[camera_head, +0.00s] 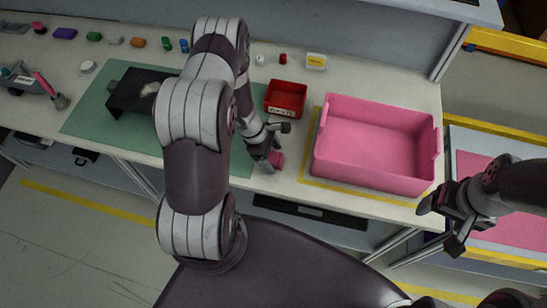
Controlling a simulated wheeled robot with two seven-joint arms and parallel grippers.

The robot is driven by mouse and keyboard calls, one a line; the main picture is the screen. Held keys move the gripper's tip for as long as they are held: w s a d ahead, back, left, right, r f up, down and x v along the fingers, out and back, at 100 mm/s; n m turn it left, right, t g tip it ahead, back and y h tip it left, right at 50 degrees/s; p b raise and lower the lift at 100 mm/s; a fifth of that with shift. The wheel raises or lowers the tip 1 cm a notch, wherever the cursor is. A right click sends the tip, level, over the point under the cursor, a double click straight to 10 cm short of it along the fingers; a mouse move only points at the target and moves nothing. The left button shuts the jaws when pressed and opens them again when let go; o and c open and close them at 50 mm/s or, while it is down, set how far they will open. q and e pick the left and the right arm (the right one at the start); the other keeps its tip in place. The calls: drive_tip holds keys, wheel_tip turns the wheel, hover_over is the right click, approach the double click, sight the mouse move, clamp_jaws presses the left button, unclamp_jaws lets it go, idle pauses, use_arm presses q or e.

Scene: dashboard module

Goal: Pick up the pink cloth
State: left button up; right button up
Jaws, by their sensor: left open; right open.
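The pink cloth (277,159) is a small dark-pink piece near the front edge of the bench, left of the large pink bin. My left gripper (276,146) is open right at the cloth, with one finger beside it; part of the cloth is hidden by the gripper. I cannot tell whether they touch. My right gripper (440,226) is open and empty, off the bench's front right corner, below the pink bin.
The large pink bin (372,176) stands on the bench's right end, inside yellow tape. A small red tray (286,99) lies behind my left gripper. A black module (135,90) sits on the green mat (88,117). Several small coloured items line the back.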

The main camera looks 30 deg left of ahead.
sight(278, 158)
use_arm(q)
drive_tip(key=c, duration=1.1)
drive_tip(key=shift+c, duration=0.2)
drive_tip(key=shift+r, duration=0.15)
drive_tip(key=shift+a+r, duration=0.1)
drive_tip(key=shift+r, duration=0.2)
wheel_tip(278, 158, up, 3)
drive_tip(key=shift+f+b, duration=0.1)
drive_tip(key=shift+b, duration=0.25)
drive_tip(key=s+d+r+b, duration=0.3)
drive_tip(key=s+d+r, duration=0.2)
drive_tip(key=s, duration=0.5)
wheel_tip(278, 158, up, 2)
drive_tip(key=shift+s+d+r, duration=0.15)
drive_tip(key=shift+d+r, duration=0.05)
drive_tip(key=shift+d, duration=0.2)
